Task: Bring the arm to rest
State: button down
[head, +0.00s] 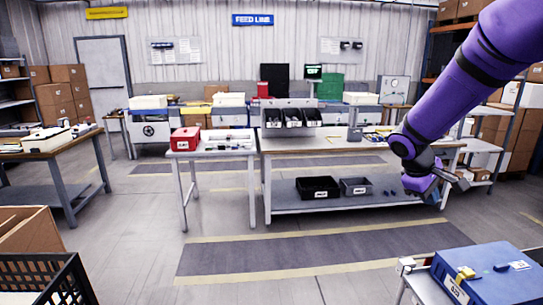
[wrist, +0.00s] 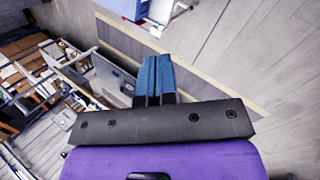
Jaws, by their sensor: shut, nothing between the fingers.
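My purple arm (head: 456,82) reaches in from the upper right of the head view and hangs down in front of the right end of the long workbench (head: 345,145). My gripper (head: 462,183) is at its end, apart from anything I can make out. In the wrist view the two blue fingers of my gripper (wrist: 155,75) lie side by side, shut, with nothing between them. The floor shows beyond them.
A blue case (head: 490,275) sits on a cart at the lower right. A red box (head: 185,138) stands on a smaller table. Black bins (head: 318,187) sit on the workbench's lower shelf. A black crate (head: 42,280) is at the lower left. The middle floor is clear.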

jog(key=s+a+r+m+t+y, duration=0.1)
jog(key=s+a+r+m+y, duration=0.1)
jog(key=s, duration=0.7)
jog(key=s+a+r+m+t+y, duration=0.2)
jog(key=s+a+r, duration=0.2)
jog(key=s, duration=0.6)
jog(key=s+a+r+m+t+y, duration=0.1)
jog(key=s+a+r+m+y, duration=0.1)
jog(key=s+r, duration=0.4)
jog(key=shift+s+a+r, duration=0.4)
jog(key=shift+s+a, duration=0.1)
jog(key=shift+s, duration=1.15)
jog(key=shift+w, duration=0.1)
